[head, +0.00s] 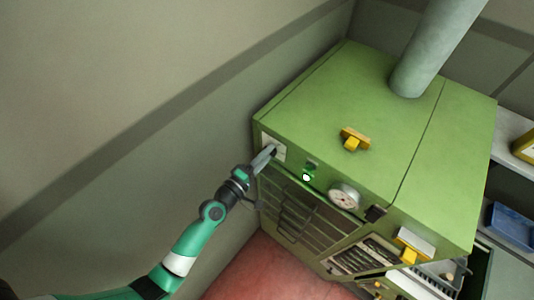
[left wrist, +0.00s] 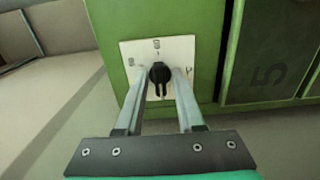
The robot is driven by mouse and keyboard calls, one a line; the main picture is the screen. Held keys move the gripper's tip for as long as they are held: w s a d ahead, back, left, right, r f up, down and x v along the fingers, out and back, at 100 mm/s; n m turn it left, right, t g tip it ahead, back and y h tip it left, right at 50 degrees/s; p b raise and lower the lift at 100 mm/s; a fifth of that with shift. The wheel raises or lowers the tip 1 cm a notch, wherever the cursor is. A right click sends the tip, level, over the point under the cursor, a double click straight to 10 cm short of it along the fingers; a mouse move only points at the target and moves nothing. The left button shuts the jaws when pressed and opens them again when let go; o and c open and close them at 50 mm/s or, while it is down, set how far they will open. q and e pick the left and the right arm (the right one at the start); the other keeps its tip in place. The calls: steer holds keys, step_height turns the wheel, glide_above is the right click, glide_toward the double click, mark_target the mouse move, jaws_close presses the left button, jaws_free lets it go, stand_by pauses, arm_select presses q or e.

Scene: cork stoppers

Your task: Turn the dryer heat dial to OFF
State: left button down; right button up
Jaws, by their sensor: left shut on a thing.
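The heat dial (left wrist: 160,73) is a black knob on a white plate (left wrist: 187,47) with small dark marks around it, too small to read. In the head view the plate (head: 280,153) sits at the left end of the green dryer's (head: 330,100) front, and the knob is hidden behind my fingers. My left gripper (head: 270,151) reaches the plate from the lower left. In the left wrist view my left gripper (left wrist: 161,82) has one finger on each side of the knob and is shut on it. I cannot tell which mark the knob points to. My right gripper is out of view.
Right of the plate are a lit green lamp (head: 307,176) and a round gauge (head: 343,196). A yellow handle (head: 354,139) and a grey duct (head: 420,65) stand on the dryer's top. A wall (head: 150,160) runs along the left. A blue tray (head: 513,226) sits far right.

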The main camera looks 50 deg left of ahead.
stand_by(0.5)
arm_select(q)
steer(key=c, duration=0.8)
jaws_free()
steer(key=shift+c, duration=0.2)
steer(key=s+d+b, duration=0.1)
steer(key=s+b, duration=0.1)
steer(key=s, duration=0.9)
steer(key=shift+s+d, duration=0.2)
steer(key=shift+s, duration=0.05)
